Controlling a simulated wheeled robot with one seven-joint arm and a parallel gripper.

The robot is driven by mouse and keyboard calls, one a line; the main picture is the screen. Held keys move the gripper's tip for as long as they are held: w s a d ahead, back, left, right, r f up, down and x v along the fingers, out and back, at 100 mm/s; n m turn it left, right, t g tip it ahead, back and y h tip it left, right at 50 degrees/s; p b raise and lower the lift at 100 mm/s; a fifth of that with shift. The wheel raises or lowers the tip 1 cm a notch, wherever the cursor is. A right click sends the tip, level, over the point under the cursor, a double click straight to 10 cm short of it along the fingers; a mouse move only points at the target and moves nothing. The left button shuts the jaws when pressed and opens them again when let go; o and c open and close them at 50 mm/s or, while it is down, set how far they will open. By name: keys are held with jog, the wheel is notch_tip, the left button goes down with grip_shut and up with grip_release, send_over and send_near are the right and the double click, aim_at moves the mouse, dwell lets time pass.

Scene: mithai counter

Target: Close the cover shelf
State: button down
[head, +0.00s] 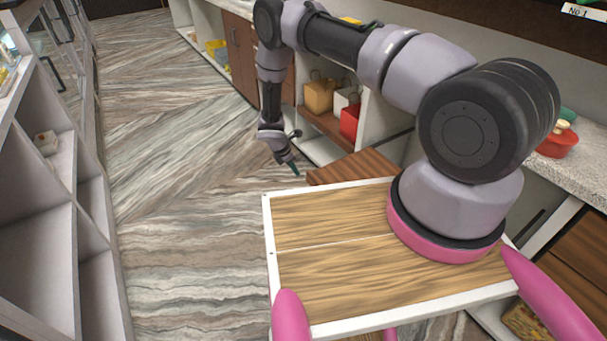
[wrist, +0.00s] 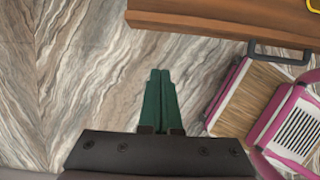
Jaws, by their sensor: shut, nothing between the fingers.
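The cover shelf appears to be the brown wooden panel (head: 352,168) standing out from the counter, so it is open. My gripper (head: 295,171) is shut and empty, just left of the panel's outer end in the head view. In the wrist view my gripper's green fingers (wrist: 159,73) are together over the floor, apart from the panel and handle.
Open counter compartments hold a tan bag (head: 320,95) and a red bag (head: 349,122). A red pot (head: 557,142) stands on the speckled countertop. White shelving (head: 40,210) lines the left. The marbled floor (head: 180,170) between is clear. My wood-topped base is close to the panel.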

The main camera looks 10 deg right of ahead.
aim_at(311, 179)
jog(key=shift+w+d+f, duration=0.5)
jog(key=shift+d+f, duration=0.7)
jog(key=shift+f, duration=0.25)
jog(key=shift+w+d+f, duration=0.5)
jog(key=shift+d+f, duration=0.65)
jog(key=shift+f, duration=0.35)
jog(key=shift+w+d+f, duration=0.5)
jog(key=shift+d+f, duration=0.7)
jog(key=shift+f, duration=0.25)
jog(key=shift+d, duration=0.1)
